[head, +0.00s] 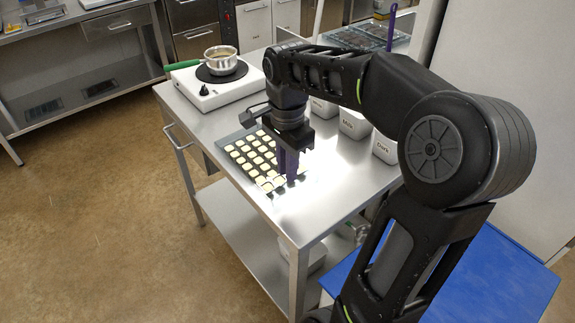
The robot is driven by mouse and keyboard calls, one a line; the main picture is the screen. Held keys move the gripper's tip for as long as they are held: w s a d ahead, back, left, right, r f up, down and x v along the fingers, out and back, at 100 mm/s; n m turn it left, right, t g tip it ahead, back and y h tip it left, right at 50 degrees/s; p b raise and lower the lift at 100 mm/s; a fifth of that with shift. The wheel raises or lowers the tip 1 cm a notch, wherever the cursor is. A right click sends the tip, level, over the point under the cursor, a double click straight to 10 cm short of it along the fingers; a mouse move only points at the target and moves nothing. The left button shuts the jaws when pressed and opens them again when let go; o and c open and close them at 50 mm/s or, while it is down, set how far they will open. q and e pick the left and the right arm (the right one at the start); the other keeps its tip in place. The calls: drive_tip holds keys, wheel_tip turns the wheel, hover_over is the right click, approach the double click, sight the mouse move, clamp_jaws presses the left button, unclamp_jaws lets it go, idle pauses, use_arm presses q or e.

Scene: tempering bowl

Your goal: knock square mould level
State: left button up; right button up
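The square mould (239,143) is a dark tray with rows of cream-filled square cavities, lying on the steel trolley top near its left front edge. My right gripper (287,174) points down at the mould's right side, its dark fingers low over or against that edge. I cannot tell whether the fingers touch or grip the mould, or how far apart they are. The gripper and wrist hide part of the mould's right side. My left gripper is not in view.
A white hot plate (205,93) carries a small pan (220,62) with a green handle. White labelled tubs (354,123) stand along the right side of the trolley (330,192). Dark trays (352,38) and a purple-handled tool (391,22) are behind. Bare steel lies right of the mould.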

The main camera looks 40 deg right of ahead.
sight(288, 193)
wheel_tip(288, 193, down, 8)
drive_tip(key=shift+r, duration=0.25)
clamp_jaws()
drive_tip(key=shift+r, duration=0.1)
idle(1.5)
drive_tip(key=shift+r+p, duration=1.25)
drive_tip(key=shift+r, duration=0.25)
